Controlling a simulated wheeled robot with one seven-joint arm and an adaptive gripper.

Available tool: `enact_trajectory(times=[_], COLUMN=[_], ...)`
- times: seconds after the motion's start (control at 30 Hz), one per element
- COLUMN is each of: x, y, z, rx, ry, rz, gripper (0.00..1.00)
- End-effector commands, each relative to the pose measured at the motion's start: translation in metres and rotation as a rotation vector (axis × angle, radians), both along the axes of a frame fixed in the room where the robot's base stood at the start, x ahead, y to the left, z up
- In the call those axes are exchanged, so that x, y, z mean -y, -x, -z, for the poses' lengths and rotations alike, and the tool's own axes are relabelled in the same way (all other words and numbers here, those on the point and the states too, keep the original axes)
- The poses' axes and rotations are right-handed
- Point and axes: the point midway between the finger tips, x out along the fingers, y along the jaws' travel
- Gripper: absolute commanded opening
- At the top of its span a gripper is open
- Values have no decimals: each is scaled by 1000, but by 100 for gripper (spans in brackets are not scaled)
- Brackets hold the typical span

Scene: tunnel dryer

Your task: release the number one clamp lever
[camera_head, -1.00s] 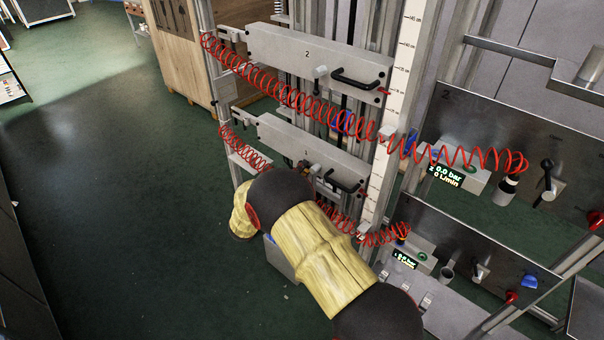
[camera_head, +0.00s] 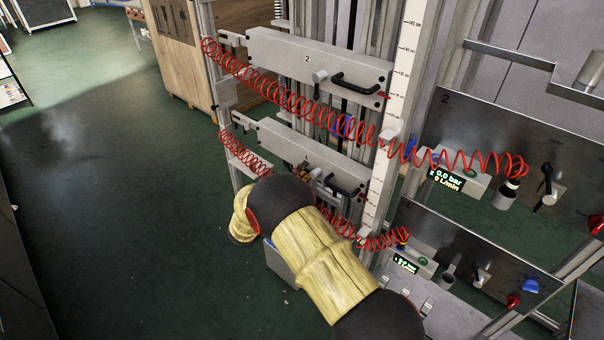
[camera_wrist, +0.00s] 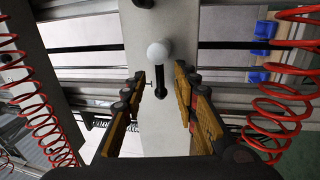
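The number one unit is the lower grey box (camera_head: 290,148) on the upright frame, below the box marked 2. In the wrist view its grey face (camera_wrist: 181,30) fills the middle. My gripper (camera_wrist: 162,74) is open, with one yellow-padded finger on each side of the dark stem. The knob shows just beyond the fingertips. Whether either finger touches the lever I cannot tell.
Red coiled hoses (camera_head: 295,98) hang across the frame and flank the gripper on both sides in the wrist view (camera_wrist: 280,110). The upper box (camera_head: 270,55) has a lever and black handle. Control panels (camera_head: 500,125) stand at right. The green floor (camera_head: 110,200) at left is clear.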

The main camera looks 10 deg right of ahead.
Motion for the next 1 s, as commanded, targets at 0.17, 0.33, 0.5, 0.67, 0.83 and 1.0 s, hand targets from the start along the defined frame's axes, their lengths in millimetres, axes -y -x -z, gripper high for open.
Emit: enact_trajectory(times=[0.17,0.33,0.5,0.67,0.83,1.0], x=[-2,-16,-44,-69,-87,-95], y=[1,10,30,48,62,68], z=[1,4,10,17,22,24], rx=[0,0,-2,0,-1,0], ry=[0,0,1,0,0,0], rz=[-1,-3,-5,-3,-3,0], gripper=[29,29,29,29,29,29])
